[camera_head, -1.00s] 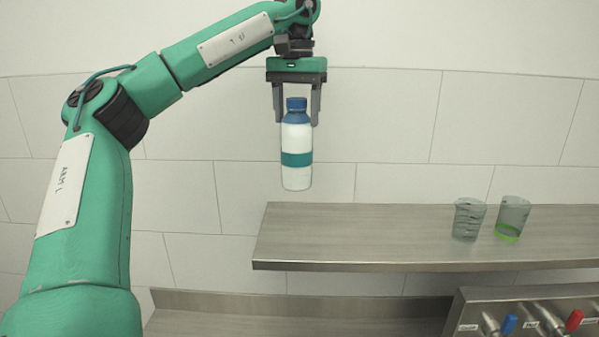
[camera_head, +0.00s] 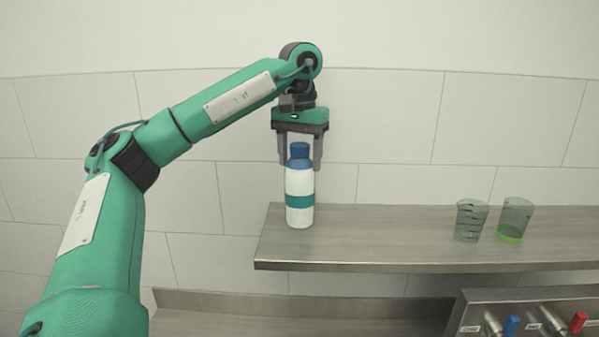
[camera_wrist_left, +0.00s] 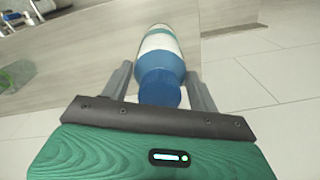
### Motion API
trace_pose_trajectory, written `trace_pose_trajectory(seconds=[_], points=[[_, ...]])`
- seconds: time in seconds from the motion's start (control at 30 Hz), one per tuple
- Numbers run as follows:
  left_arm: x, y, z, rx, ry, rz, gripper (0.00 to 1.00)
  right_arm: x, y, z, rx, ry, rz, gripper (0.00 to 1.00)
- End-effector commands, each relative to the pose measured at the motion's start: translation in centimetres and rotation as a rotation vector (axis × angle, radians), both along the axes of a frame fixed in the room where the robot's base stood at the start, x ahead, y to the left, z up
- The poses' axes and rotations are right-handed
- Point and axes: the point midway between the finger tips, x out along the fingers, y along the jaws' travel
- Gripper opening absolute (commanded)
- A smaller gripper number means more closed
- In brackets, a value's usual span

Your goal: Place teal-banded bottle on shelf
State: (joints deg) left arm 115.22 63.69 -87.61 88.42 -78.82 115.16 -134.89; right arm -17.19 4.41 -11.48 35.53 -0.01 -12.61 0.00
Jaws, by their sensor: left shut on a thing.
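The teal-banded bottle (camera_head: 299,184) is white with a blue cap and a teal band. It hangs upright in my left gripper (camera_head: 300,166), which is shut on it with one finger on each side below the cap. Its base shows against the left end of the wooden-topped shelf (camera_head: 380,236); I cannot tell whether it touches the surface. In the left wrist view the bottle (camera_wrist_left: 159,45) sits between the fingers, its blue cap nearest the camera. My right gripper is not in view.
A dark-lined clear cup (camera_head: 470,220) and a cup with a green band (camera_head: 513,220) stand on the shelf's right part. The shelf between bottle and cups is clear. Below right is a panel with a blue tap handle (camera_head: 511,325) and a red one (camera_head: 578,321). A tiled wall is behind.

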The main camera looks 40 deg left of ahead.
Motion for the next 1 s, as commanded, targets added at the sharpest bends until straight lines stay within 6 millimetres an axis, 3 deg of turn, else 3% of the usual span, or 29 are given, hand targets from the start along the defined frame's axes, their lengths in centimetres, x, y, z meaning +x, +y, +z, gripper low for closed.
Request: trace_pose_trajectory(seconds=[0.4, 0.93, 0.97, 1.0], points=[[0.0, 0.0, -3.2, -0.001, 0.002, -0.001, 0.01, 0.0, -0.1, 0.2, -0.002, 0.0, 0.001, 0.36], [0.0, 0.0, -3.9, -0.001, 0.0, 0.0, 0.01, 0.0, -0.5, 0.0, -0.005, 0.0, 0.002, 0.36], [0.0, 0.0, -4.0, 0.0, 0.001, 0.0, 0.65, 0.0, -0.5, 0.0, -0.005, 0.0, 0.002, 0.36], [0.0, 0.0, -3.9, 0.0, 0.001, 0.0, 0.72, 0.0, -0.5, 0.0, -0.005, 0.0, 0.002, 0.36]])
